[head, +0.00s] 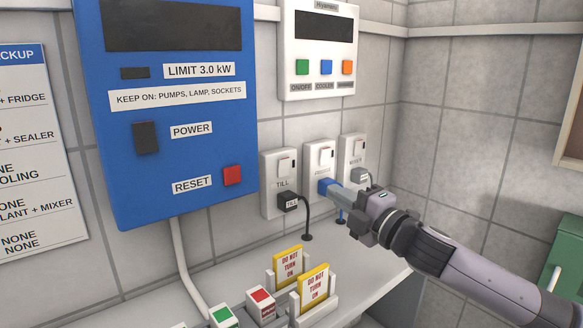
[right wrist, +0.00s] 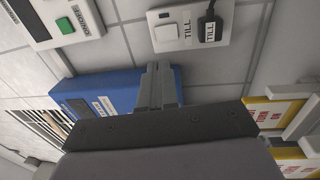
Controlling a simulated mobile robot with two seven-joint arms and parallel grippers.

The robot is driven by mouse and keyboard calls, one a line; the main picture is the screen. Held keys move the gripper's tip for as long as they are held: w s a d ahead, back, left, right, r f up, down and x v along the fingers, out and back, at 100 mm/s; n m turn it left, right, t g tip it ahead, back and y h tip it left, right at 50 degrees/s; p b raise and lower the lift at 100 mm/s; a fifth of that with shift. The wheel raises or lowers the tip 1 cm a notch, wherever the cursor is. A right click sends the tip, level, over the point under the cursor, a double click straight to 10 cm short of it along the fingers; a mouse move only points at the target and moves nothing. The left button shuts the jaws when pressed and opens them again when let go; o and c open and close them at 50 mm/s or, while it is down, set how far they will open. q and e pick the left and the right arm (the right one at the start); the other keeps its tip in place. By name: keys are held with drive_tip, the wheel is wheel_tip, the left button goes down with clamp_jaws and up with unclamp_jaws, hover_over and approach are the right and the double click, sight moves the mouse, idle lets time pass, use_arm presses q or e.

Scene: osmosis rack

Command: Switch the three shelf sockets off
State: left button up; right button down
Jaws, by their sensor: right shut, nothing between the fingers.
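Three white shelf sockets stand in a row on the tiled wall. The left one, labelled TILL (head: 270,206), has a white rocker switch and a black plug (head: 288,202). The middle socket (head: 319,158) has its switch above a blue plug (head: 323,185). The right socket (head: 346,149) has a grey plug, partly hidden by my gripper. My right gripper (head: 334,190) is shut and empty, its fingertips in front of the middle socket near the blue plug; contact cannot be told. In the right wrist view the shut fingers point towards the TILL socket (right wrist: 178,48). My left gripper is out of view. Switch positions are unclear.
A blue power box (head: 180,100) hangs at the left, a white controller (head: 318,85) above the sockets. Below, a shelf (head: 365,270) carries yellow DO NOT TURN ON cards (head: 288,265) in holders, and red and green blocks. A black cord drops to the shelf.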

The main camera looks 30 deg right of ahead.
drive_tip(key=p, duration=0.3)
approach(287, 163)
drive_tip(key=w, duration=0.3)
drive_tip(key=w+r, duration=0.1)
drive_tip(key=w, duration=0.1)
drive_tip(key=shift+a, duration=0.25)
drive_tip(key=shift+w+a, duration=0.1)
drive_tip(key=shift+w, duration=0.75)
